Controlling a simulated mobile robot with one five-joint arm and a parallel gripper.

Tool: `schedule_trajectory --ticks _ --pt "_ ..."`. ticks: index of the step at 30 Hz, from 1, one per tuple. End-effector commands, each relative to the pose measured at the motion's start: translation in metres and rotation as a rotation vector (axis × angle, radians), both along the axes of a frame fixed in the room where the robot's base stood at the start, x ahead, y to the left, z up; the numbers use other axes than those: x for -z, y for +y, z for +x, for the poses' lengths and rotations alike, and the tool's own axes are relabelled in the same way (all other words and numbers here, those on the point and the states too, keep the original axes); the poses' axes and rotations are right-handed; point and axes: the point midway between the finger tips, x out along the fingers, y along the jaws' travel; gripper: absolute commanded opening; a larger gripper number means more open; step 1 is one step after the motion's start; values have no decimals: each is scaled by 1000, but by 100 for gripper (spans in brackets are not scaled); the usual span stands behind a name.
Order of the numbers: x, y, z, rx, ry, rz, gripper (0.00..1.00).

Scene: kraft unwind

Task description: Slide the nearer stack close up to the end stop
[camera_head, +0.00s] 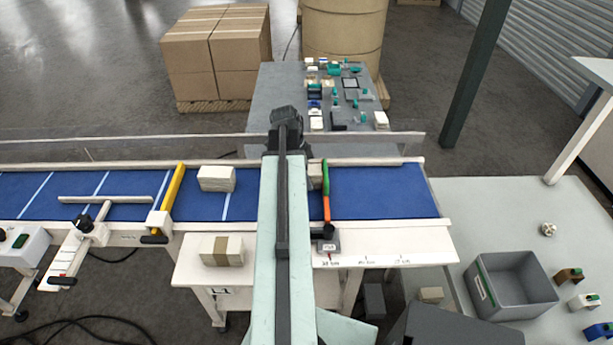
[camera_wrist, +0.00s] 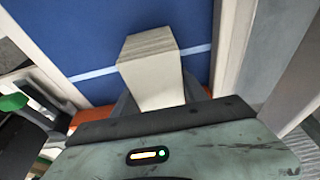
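The nearer stack (camera_head: 316,177), pale and blocky, sits on the blue belt by the far rail, partly hidden behind my arm. In the wrist view this stack (camera_wrist: 152,70) stands upright between my two dark fingers, with no gap visible at either side. My gripper (camera_wrist: 158,92) appears shut on it; its tips are partly hidden. The end stop (camera_head: 326,195), a green and orange bar, crosses the belt just right of the stack. Any gap between them is hard to tell. Its orange part (camera_wrist: 240,100) shows behind my gripper in the wrist view. Another pale stack (camera_head: 217,178) stands farther left on the belt.
A yellow bar (camera_head: 170,198) crosses the belt at left. A brown-banded stack (camera_head: 221,251) lies on the white side table (camera_head: 192,274). A grey bin (camera_head: 511,284) stands at right. A small grey block (camera_head: 327,245) sits at the stop's near end. Belt right of the stop is clear.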

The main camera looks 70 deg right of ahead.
Motion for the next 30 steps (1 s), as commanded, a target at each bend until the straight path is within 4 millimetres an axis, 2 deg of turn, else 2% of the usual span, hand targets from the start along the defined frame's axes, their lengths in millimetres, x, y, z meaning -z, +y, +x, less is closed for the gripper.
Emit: schedule_trajectory --ticks 1,3,4,6,7,19,23,30 --pt "0 0 0 0 0 -1 29" --pt "0 0 0 0 0 -1 10" --pt "0 0 0 0 0 -1 53" --pt "0 0 1 0 0 -1 73" --pt "0 0 1 0 0 -1 76" --pt "-6 0 2 -1 0 -1 76" --pt "-24 2 6 -1 0 -1 76" --pt "-68 6 17 -2 -1 -1 76"
